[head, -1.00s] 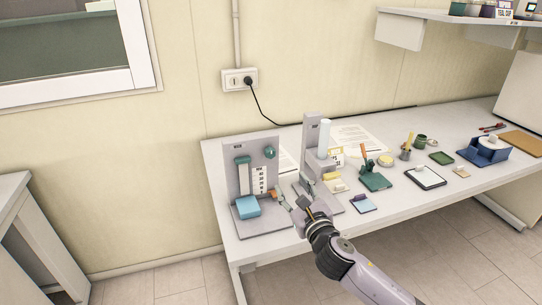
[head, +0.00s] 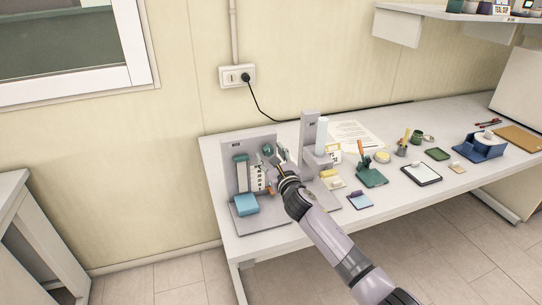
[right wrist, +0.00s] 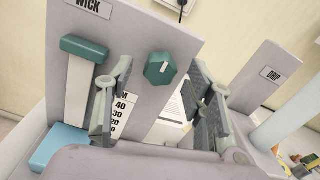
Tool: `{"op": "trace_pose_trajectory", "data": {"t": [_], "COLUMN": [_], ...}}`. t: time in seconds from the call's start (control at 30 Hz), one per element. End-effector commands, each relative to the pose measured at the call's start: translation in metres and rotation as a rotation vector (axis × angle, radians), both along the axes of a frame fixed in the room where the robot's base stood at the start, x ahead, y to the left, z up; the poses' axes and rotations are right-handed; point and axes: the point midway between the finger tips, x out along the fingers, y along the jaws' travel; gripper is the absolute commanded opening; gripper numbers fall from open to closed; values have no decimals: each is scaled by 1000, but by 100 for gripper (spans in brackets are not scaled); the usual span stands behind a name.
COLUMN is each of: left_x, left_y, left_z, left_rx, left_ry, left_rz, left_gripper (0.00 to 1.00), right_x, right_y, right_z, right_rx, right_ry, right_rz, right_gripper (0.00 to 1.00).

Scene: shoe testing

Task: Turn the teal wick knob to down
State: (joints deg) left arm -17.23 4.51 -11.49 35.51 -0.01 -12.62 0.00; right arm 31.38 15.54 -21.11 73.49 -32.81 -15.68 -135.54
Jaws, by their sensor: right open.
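The teal wick knob (right wrist: 157,72) is a faceted knob with a short white mark, on the upright grey panel labelled WICK (right wrist: 130,28). In the head view the knob (head: 268,149) shows near the panel's upper right. My right gripper (head: 269,164) is in front of the panel, just below the knob. In the right wrist view its open fingers (right wrist: 163,82) stand left and right of the knob, apart from it, with nothing between them touching. My left gripper is not in view.
A teal slider block (right wrist: 84,47) on a white strip and a light blue block (head: 246,204) are left of the knob. A grey DRIP stand (head: 309,135) with a white cylinder stands close on the right. Several small items lie farther right on the table (head: 300,217).

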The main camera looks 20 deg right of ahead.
Motion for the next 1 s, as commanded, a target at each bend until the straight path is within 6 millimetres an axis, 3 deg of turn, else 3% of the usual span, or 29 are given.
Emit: {"op": "trace_pose_trajectory", "data": {"t": [0.3, 1.0], "left_x": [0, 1], "left_y": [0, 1], "left_z": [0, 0], "left_rx": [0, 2], "left_ry": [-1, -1], "left_rz": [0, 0], "left_gripper": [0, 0], "right_x": [1, 1], "right_y": [0, 0], "right_z": [0, 0], "right_rx": [0, 0], "right_ry": [0, 1], "right_rz": [0, 0], "right_gripper": [48, 1]}}
